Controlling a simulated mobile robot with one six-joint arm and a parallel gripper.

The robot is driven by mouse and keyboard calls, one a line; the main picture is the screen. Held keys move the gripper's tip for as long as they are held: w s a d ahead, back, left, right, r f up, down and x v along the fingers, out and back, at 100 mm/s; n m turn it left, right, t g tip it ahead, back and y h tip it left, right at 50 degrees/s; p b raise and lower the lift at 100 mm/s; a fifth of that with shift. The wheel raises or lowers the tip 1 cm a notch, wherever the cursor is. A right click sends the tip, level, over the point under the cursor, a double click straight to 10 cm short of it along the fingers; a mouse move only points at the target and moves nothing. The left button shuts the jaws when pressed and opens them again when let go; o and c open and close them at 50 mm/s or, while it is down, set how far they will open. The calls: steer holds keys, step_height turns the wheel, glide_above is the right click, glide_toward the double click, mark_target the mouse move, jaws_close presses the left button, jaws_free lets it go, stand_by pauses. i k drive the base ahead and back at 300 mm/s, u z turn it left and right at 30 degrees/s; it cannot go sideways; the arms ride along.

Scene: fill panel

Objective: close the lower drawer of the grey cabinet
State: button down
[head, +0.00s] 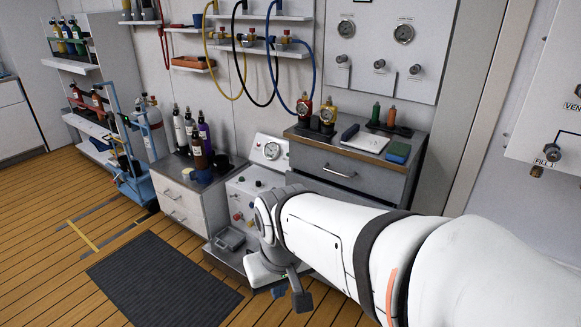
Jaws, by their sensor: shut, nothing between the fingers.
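My gripper (299,300) is low, in front of the cabinet near the floor, pointing down. Its dark fingers look shut and empty. I cannot tell whether it touches the drawer.
A white panel unit with a gauge (270,150) stands left of the cabinet. Further left is a pale two-drawer cabinet (184,207) with bottles. A grey case (230,239) lies low beside my wrist. A dark mat (163,283) and open wooden floor lie at front left.

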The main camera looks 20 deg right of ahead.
mark_target(327, 188)
steer(key=z, duration=0.2)
steer(key=i, duration=1)
steer(key=z, duration=0.1)
